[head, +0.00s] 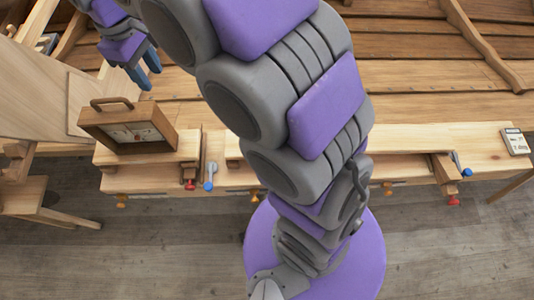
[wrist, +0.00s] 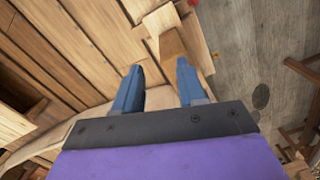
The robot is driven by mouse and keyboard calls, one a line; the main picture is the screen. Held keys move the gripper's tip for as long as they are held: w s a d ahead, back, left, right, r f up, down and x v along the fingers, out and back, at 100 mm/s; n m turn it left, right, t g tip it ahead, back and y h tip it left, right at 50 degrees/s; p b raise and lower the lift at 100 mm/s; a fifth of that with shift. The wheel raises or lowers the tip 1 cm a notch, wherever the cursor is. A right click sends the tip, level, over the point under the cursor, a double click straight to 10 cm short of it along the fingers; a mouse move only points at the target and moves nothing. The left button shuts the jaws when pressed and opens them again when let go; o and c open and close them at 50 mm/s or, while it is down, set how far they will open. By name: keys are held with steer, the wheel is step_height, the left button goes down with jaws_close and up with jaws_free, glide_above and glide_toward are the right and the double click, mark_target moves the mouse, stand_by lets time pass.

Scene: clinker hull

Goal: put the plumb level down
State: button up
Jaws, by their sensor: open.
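The plumb level (head: 128,128) is a wooden case with a carry handle on top and a pale dial face. It stands upright on a light wooden board at the left of the bench in the head view. My gripper (head: 143,78), with blue fingers, is open and empty, above and behind the level, apart from its handle. In the wrist view my gripper (wrist: 158,85) shows its two fingers spread wide with nothing between them. A brown wooden piece beyond the fingertips there may be the level; I cannot tell for sure.
The long bench (head: 420,150) runs across the front of the planked hull (head: 410,60). A blue-and-white tool (head: 210,175) and red-tipped clamps sit along the front edge. A small device (head: 515,141) lies at the right end. A wooden stool (head: 35,205) stands at left.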

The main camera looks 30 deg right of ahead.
steer(key=s+d+m, duration=0.4)
steer(key=s+d, duration=0.7)
steer(key=d, duration=0.1)
steer(key=s+d+f+m, duration=0.3)
steer(key=s, duration=0.5)
steer(key=s+d+f+m+g, duration=0.1)
steer(key=s+d+f, duration=0.3)
steer(key=s, duration=0.5)
steer(key=shift+s+m, duration=0.15)
steer(key=shift+m, duration=0.75)
step_height(320, 180, down, 15)
steer(key=b, duration=1.5)
